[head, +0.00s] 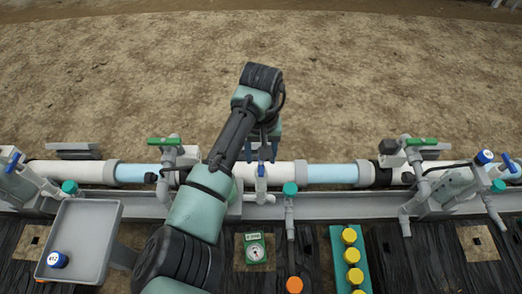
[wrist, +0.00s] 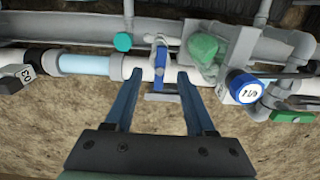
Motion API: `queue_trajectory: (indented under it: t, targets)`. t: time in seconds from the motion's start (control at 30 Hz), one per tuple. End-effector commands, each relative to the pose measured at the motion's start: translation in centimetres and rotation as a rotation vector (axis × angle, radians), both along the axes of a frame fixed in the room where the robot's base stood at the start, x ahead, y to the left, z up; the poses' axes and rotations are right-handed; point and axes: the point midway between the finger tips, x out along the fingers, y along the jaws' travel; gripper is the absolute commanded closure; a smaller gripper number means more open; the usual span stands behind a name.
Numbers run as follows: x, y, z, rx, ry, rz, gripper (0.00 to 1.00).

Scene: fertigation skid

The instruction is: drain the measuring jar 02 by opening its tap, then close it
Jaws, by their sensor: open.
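My gripper (head: 262,148) reaches down over the middle of the long pipe, its jaws apart and empty. In the wrist view my gripper (wrist: 159,76) has one finger on each side of a small white tap with a blue handle (wrist: 160,56). The handle lies just beyond the fingertips and runs roughly up and down in that picture. The same tap body (head: 262,187) shows below my gripper in the head view. A clear-and-green rounded part (wrist: 203,47) stands to the right of the tap in the wrist view. No label 02 can be read; my arm hides part of this area.
Green-handled valves (head: 163,141) (head: 421,141) stand along the pipe. A grey tray (head: 97,222), a green gauge (head: 255,235) and a yellow-capped bottle rack (head: 336,240) lie nearer. Bare soil lies beyond.

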Motion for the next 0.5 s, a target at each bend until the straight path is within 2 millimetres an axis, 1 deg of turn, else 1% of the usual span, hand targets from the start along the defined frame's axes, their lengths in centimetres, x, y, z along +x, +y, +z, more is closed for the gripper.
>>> queue_trajectory:
  t: [0.27, 0.37, 0.5]
  targets:
    - [0.0, 0.0, -0.2, 0.000, 0.000, -0.001, 0.45]
    - [0.0, 0.0, -0.6, -0.001, 0.001, -0.001, 0.45]
    - [-0.1, -0.1, -1.7, -0.002, 0.002, -0.001, 0.45]
